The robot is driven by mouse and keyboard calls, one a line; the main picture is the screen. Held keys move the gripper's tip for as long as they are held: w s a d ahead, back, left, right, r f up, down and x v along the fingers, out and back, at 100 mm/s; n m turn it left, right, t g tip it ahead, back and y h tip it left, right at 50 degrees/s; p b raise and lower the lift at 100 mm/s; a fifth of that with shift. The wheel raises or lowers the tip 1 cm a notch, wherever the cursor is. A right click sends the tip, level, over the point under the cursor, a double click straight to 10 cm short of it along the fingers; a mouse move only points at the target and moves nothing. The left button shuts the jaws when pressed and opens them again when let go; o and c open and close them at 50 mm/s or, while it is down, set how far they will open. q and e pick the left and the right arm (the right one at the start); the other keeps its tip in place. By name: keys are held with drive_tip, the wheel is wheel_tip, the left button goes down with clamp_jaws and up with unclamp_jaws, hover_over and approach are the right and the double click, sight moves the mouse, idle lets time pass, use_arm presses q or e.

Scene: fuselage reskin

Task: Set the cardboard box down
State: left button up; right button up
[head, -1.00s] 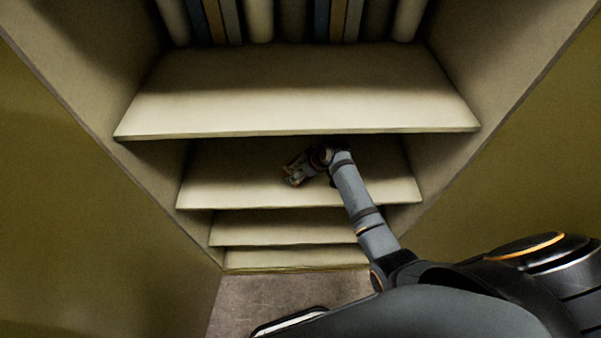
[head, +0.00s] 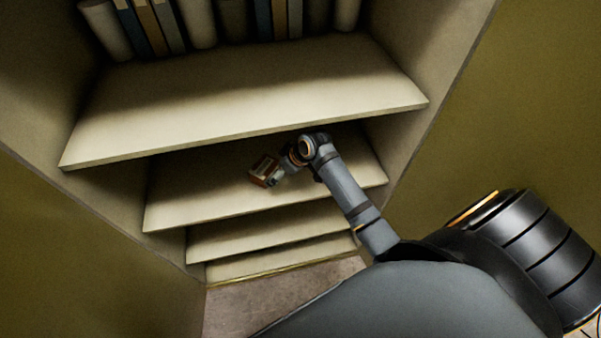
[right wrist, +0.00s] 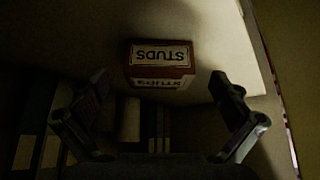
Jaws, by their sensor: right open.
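The cardboard box (head: 264,171) is small and brown with a white label. It is on the second shelf (head: 180,206) from the top in the head view. In the right wrist view the box (right wrist: 160,66) shows its label "STUDS" upside down, beyond the fingertips. My right gripper (head: 277,177) is beside the box in the head view. In the right wrist view my right gripper (right wrist: 160,88) has its fingers wide apart, with nothing held between them. My left gripper is not in view.
Side walls of the shelving (head: 440,45) close in on both sides. Lower shelves (head: 260,228) look empty. Bare shelf lies left of the box.

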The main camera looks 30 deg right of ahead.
drive_tip(key=s+d, duration=0.1)
drive_tip(key=s, duration=0.1)
drive_tip(key=s+d, duration=0.2)
drive_tip(key=s, duration=0.1)
drive_tip(key=s+d+b, duration=0.1)
drive_tip(key=s, duration=0.2)
drive_tip(key=shift+s+d, duration=0.1)
drive_tip(key=shift+d, duration=0.3)
drive_tip(key=shift+f, duration=0.1)
drive_tip(key=s+a+r+m+g+h, duration=0.15)
drive_tip(key=s+m+h, duration=0.3)
drive_tip(key=s, duration=0.95)
drive_tip(key=s+d+f+m+g, duration=0.1)
drive_tip(key=d+f, duration=0.1)
drive_tip(key=f, duration=1.1)
drive_tip(key=s+d+f+g, duration=0.1)
drive_tip(key=s+f, duration=0.1)
drive_tip(key=f, duration=1.2)
drive_tip(key=s+d+f+g, duration=0.1)
drive_tip(key=s+f, duration=1.4)
drive_tip(key=s, duration=0.3)
drive_tip(key=shift+d+f, duration=0.25)
drive_tip(key=shift+f, duration=0.15)
drive_tip(key=shift+y, duration=0.25)
